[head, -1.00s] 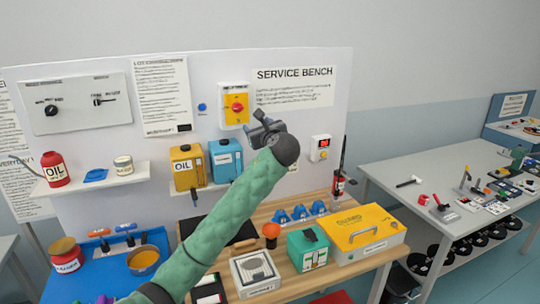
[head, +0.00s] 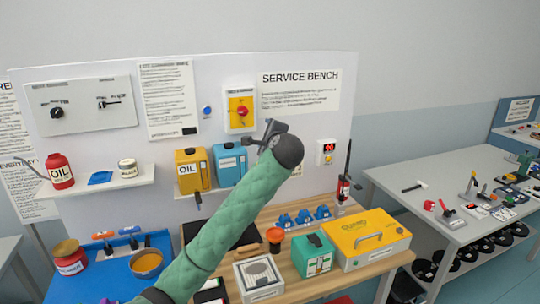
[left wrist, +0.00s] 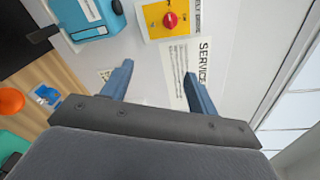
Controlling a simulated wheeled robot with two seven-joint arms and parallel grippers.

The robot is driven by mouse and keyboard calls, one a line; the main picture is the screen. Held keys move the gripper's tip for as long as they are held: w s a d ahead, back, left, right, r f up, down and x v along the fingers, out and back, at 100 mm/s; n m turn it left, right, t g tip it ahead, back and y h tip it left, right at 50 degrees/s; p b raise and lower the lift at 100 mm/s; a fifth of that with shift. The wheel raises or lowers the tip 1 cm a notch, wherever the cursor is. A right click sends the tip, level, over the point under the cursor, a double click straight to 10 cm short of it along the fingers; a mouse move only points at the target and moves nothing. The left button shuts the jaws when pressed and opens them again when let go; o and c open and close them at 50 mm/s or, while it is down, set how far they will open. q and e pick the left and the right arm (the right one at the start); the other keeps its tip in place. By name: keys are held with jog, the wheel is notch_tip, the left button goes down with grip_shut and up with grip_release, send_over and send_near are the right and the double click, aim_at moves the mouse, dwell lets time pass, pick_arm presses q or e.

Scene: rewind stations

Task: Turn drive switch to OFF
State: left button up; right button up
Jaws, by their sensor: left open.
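A red rotary knob (head: 242,112) sits on a yellow plate (head: 237,97) on the upright white board, and it also shows near the top of the left wrist view (left wrist: 170,20). Its pointer setting is too small to read. A pale panel (head: 85,104) with two black controls is mounted at the board's left; I cannot tell which control is labelled drive. My left gripper (head: 268,134) is raised in front of the board, below and right of the red knob. In the left wrist view its blue fingers (left wrist: 157,76) are apart with nothing between them. My right gripper is not in view.
Oil can (head: 189,170) and blue can (head: 229,163) stand just below the knob. The wooden bench (head: 292,288) holds a yellow case (head: 367,238) and a teal box (head: 313,256). A grey table stands at right.

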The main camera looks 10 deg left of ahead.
pick_arm(q)
jog(key=s+d+f+n+h+b, duration=0.1)
jog(key=s+d+f+n+h, duration=0.2)
jog(key=s+n, duration=0.3)
jog(key=shift+f+n+g+h, duration=0.3)
jog(key=shift+f+n+g, duration=0.1)
jog(key=shift+n, duration=0.7)
jog(key=shift+a+f, duration=0.1)
jog(key=shift+f, duration=0.05)
